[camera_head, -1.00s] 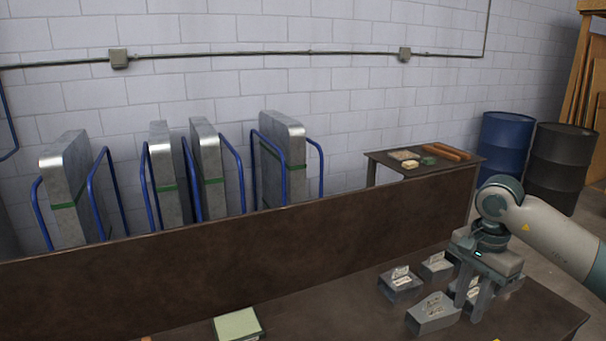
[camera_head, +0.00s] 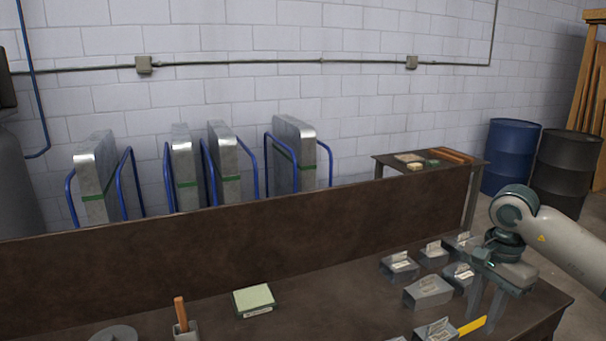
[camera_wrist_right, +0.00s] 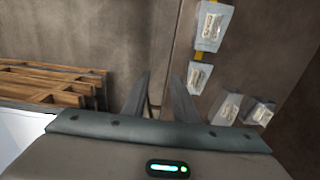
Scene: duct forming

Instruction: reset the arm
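My right gripper (camera_head: 484,308) is at the right end of the brown workbench (camera_head: 330,290), fingers pointing down, just right of several grey metal blocks with labels (camera_head: 428,291). In the right wrist view its two fingers (camera_wrist_right: 160,85) stand apart with nothing held between them. In that view some of the labelled blocks (camera_wrist_right: 211,27) lie to the right of the fingers. My left gripper is not in view in either picture.
A green-topped pad (camera_head: 254,299) and a holder with an orange-brown stick (camera_head: 181,315) lie on the bench. A yellow strip (camera_head: 473,325) is near the blocks. A raised brown back panel (camera_head: 240,239) borders the bench. Blue (camera_head: 509,157) and black drums (camera_head: 565,170) stand behind.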

